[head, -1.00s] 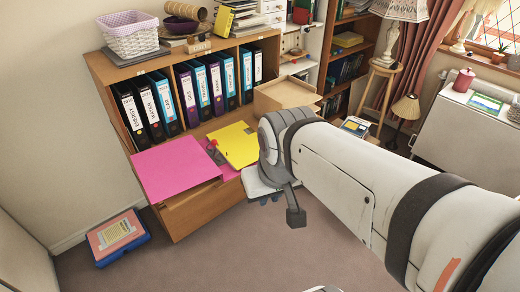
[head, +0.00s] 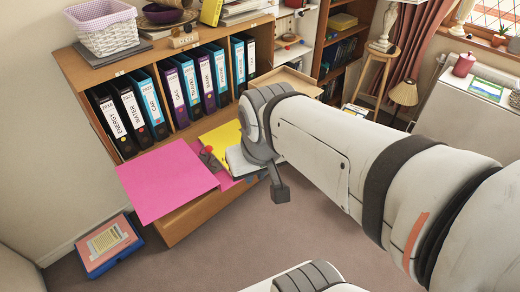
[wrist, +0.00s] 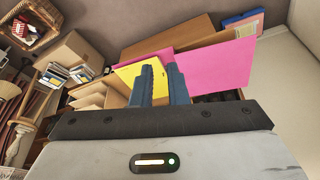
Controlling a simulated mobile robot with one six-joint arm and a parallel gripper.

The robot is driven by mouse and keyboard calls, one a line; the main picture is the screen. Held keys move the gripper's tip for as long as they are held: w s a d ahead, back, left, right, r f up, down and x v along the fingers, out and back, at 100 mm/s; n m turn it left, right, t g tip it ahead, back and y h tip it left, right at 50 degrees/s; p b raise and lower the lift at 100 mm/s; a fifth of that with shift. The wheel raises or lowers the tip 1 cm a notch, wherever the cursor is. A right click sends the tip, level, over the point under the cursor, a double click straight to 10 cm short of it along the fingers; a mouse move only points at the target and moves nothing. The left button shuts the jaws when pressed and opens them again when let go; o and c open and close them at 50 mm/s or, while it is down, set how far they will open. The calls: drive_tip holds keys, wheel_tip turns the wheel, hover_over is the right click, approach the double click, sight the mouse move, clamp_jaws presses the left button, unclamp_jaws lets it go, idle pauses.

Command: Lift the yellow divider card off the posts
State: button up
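The yellow divider card (head: 222,137) shows in the head view beside a large pink card, partly hidden by my arm. In the wrist view the yellow card (wrist: 128,72) lies beyond my gripper (wrist: 160,72), and some of its yellow shows between the two blue fingers. The fingers stand apart, with a gap between them. Whether they touch the card I cannot tell. The pink card (head: 168,180) sticks out at the front left of the open drawer area. A small grey and red part (head: 208,155) stands between the cards. The posts are not clearly visible.
A row of labelled binders (head: 175,92) stands in the wooden shelf behind the cards. A white basket (head: 103,28) sits on top. A blue and pink box (head: 108,245) lies on the floor at left. An open cardboard box (head: 283,82) is behind my arm. The carpet in front is clear.

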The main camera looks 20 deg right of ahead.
drive_tip(key=w+d+f+m+t+h+b, duration=0.3)
drive_tip(key=w+d+f+m+t+b, duration=0.25)
drive_tip(key=w+d+f+b, duration=0.75)
drive_tip(key=w+d+f+m+t+y+b, duration=0.1)
drive_tip(key=w+d+f+m+t+b, duration=0.1)
drive_tip(key=w+f+b, duration=0.4)
drive_tip(key=w+d+f+m+t+y+b, duration=0.1)
drive_tip(key=w+d+f+m+t+y, duration=0.2)
drive_tip(key=f, duration=0.4)
wheel_tip(320, 180, down, 9)
drive_tip(key=s+m+t+y+b, duration=0.1)
drive_tip(key=m+t+y+b, duration=0.25)
drive_tip(key=b, duration=0.45)
drive_tip(key=x, duration=0.9)
drive_tip(key=shift+a+m+y, duration=0.35)
drive_tip(key=shift+a+m, duration=0.05)
drive_tip(key=shift+f, duration=0.1)
drive_tip(key=shift+p+x, duration=0.4)
drive_tip(key=shift+x, duration=1.1)
drive_tip(key=shift+f, duration=0.1)
drive_tip(key=shift+c, duration=0.5)
